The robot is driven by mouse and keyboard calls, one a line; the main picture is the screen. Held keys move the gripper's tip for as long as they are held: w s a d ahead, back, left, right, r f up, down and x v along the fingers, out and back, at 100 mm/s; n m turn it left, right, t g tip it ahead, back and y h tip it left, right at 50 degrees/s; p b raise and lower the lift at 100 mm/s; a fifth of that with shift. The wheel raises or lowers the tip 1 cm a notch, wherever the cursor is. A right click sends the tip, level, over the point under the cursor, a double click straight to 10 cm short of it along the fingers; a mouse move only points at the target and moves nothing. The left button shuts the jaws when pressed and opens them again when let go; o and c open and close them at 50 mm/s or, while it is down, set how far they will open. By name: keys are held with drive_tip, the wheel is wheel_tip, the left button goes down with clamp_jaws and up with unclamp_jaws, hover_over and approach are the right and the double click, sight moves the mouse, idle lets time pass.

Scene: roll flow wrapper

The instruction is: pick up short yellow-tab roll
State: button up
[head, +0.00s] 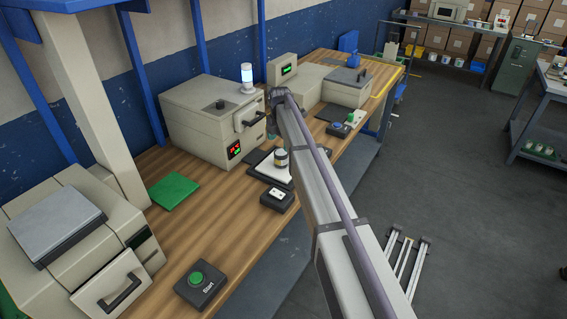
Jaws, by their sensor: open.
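My arm crosses the view from the lower right up to a dark joint in front of the grey machine. I cannot make out my gripper's fingers; they are hidden behind the arm or too small to tell.
A wooden bench (215,221) carries a grey machine (205,130) with a lamp, a green mat (173,191), a Start button box (200,284), a small black box (278,198) and a scale-topped machine (57,222). More boxes stand farther back.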

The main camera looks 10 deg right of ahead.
sight(281, 152)
drive_tip(key=f+b, duration=0.3)
drive_tip(key=f, duration=0.1)
drive_tip(key=f+b, duration=0.4)
drive_tip(key=f, duration=0.1)
drive_tip(key=shift+w+d, duration=0.2)
drive_tip(key=shift+r, duration=0.25)
drive_tip(key=c, duration=1.1)
